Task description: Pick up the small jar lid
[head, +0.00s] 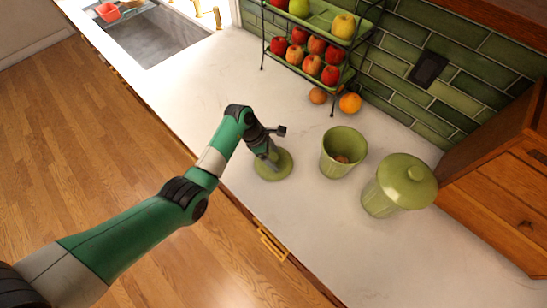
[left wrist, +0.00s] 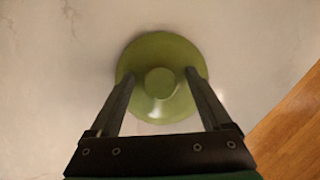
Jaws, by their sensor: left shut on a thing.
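The small jar lid (head: 281,167) is a round green disc with a knob. My left gripper (head: 272,160) is over it from above in the head view. In the left wrist view the fingers of my left gripper (left wrist: 160,78) lie on both sides of the knob of the lid (left wrist: 160,106), near its rim, and are shut on the lid. Whether the lid touches the counter is hard to tell. An open green jar (head: 334,167) stands upright to the right of the lid, with something brown inside. My right gripper is not in view.
A larger green jar (head: 384,199) with its lid on stands right of the open jar. A fruit rack (head: 318,50) and loose oranges (head: 349,103) are at the back. A wooden cabinet (head: 490,190) is at right. The counter (head: 215,95) left of the lid is clear.

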